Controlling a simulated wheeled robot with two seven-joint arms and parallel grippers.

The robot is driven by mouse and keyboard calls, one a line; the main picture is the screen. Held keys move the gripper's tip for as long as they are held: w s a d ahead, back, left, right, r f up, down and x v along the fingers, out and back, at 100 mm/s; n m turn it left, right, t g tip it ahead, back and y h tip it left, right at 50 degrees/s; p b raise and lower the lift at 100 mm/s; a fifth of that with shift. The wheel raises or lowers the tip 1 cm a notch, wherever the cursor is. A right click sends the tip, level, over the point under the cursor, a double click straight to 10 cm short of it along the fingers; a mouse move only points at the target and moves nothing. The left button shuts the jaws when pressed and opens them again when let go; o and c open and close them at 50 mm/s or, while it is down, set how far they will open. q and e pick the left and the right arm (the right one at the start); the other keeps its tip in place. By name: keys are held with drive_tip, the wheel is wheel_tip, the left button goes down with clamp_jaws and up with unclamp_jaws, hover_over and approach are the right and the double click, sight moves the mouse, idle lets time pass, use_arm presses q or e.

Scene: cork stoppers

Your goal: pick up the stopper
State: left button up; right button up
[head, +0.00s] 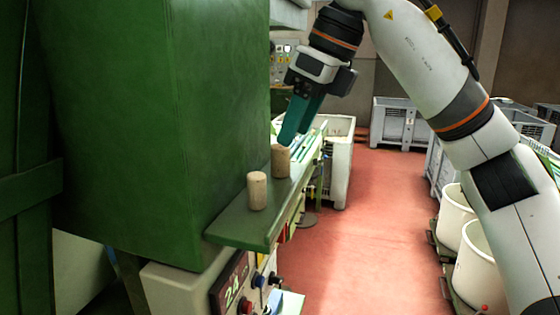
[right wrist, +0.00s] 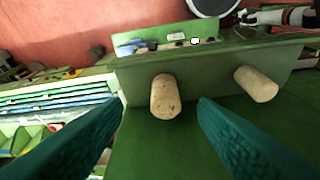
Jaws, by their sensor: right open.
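Two cork stoppers stand upright on a narrow green shelf (head: 241,222) of the machine. The nearer stopper (head: 257,190) is at the left; the farther stopper (head: 280,161) is just behind it to the right. My right gripper (head: 288,138) is over the farther stopper, with its teal fingers pointing down. In the right wrist view the fingers are open, and one stopper (right wrist: 165,96) lies between and beyond the tips, not visibly touched. The other stopper (right wrist: 257,84) is to the right, outside the fingers. My left gripper is not in view.
The big green machine housing (head: 160,120) rises directly left of the shelf. A control panel with buttons (head: 258,280) is below the shelf. Pale bins (head: 340,165) and grey crates (head: 398,122) stand behind. The red floor (head: 375,220) is open to the right.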

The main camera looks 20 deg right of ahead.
sight(281, 152)
drive_tip(key=shift+w+a+f, duration=0.15)
drive_tip(key=shift+a+f, duration=0.2)
drive_tip(key=shift+f, duration=0.05)
drive_tip(key=p+x, duration=0.2)
drive_tip(key=x, duration=0.2)
drive_tip(key=shift+a, duration=0.2)
drive_tip(key=shift+w+f, duration=0.1)
drive_tip(key=shift+f, duration=0.2)
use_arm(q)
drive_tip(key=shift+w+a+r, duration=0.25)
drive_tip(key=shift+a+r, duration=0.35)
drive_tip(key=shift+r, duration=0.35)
use_arm(e)
drive_tip(key=c, duration=1)
